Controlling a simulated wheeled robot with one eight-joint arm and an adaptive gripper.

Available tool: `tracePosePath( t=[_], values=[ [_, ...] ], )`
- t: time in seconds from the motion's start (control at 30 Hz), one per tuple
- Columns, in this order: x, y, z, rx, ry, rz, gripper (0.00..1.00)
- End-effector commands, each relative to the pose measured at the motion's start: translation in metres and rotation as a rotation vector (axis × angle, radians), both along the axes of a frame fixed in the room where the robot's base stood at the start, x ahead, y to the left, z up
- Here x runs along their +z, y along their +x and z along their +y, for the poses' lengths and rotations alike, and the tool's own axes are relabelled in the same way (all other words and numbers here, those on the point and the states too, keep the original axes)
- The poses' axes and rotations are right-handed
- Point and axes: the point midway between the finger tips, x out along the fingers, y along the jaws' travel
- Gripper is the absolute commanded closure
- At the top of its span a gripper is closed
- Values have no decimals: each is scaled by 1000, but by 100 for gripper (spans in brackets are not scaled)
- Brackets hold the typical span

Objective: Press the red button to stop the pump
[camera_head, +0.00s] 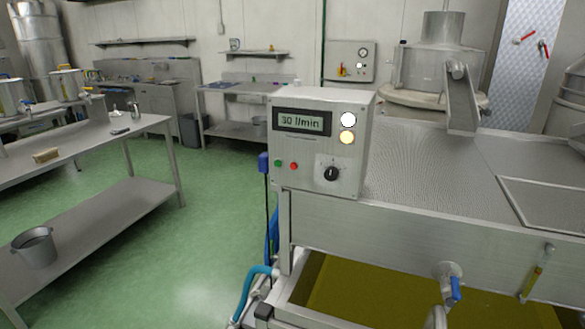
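The red button (294,166) is small and round. It sits low on the front of a grey control box (318,101), just right of a green button (278,163). The display (304,122) above the buttons reads 30 l/min. A black knob (331,174) is to the right of the red button. Nothing covers the red button. My gripper is not in view.
The box is fixed at the left end of a steel machine (430,220). Below is a tank of yellow-green liquid (385,295), with a blue-handled tap (454,288) above it. A steel table (85,145) stands left. Green floor (205,230) between them is clear.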

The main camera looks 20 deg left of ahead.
Motion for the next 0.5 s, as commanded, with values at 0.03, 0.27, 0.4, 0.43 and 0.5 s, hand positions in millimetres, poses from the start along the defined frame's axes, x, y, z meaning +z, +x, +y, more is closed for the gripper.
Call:
tracePosePath(
  t=[0.03,0.27,0.4,0.43,0.5],
  values=[
    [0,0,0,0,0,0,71],
    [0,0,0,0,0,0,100],
    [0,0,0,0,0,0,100],
    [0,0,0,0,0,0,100],
    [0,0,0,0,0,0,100]
  ],
)
